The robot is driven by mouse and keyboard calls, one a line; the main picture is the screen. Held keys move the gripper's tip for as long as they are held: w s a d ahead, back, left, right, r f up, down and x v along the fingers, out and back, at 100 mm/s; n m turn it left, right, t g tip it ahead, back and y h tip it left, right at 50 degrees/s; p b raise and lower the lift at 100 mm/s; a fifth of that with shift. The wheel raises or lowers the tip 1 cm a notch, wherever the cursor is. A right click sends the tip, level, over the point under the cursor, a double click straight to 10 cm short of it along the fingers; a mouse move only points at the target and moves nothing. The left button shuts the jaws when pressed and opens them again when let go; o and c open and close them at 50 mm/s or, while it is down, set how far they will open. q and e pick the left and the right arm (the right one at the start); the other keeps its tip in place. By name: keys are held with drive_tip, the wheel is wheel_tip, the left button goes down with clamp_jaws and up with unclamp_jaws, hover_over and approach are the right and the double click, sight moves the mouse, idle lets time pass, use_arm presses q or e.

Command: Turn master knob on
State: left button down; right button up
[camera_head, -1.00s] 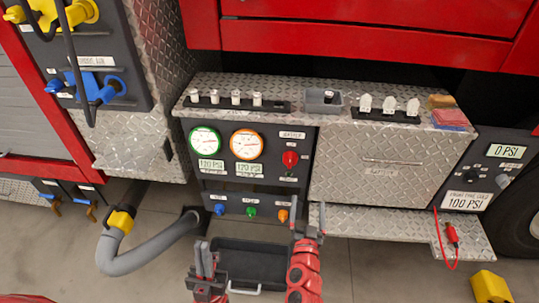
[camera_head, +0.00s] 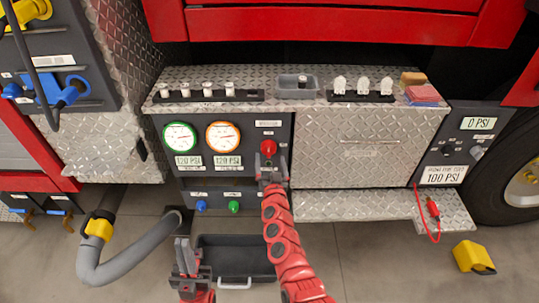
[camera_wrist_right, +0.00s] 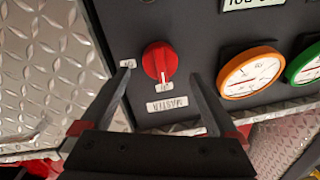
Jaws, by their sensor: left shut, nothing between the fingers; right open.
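The red master knob (camera_head: 269,147) sits on the dark panel, right of the two gauges. In the right wrist view the master knob (camera_wrist_right: 160,62) has a white pointer line toward the small label beside the MASTER plate (camera_wrist_right: 167,104); another small label is to its left. My right gripper (camera_head: 271,165) is open just in front of the knob. In the right wrist view its fingers (camera_wrist_right: 162,80) stand on either side of the knob, apart from it. My left gripper (camera_head: 184,250) is shut and empty, low in front of the panel.
A green gauge (camera_head: 181,136) and an orange gauge (camera_head: 223,136) are left of the knob. Blue (camera_head: 201,206) and green (camera_head: 234,207) knobs are below. A diamond-plate shelf (camera_head: 350,206) juts out at right. A black bin (camera_head: 235,258) lies below, and a grey hose (camera_head: 125,265) at left.

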sight(270, 153)
drive_tip(key=w+b, duration=0.1)
drive_tip(key=w, duration=0.2)
drive_tip(key=shift+w+a+f, duration=0.15)
drive_tip(key=shift+w, duration=0.45)
drive_tip(key=c, duration=1.4)
drive_tip(key=shift+b, duration=0.3)
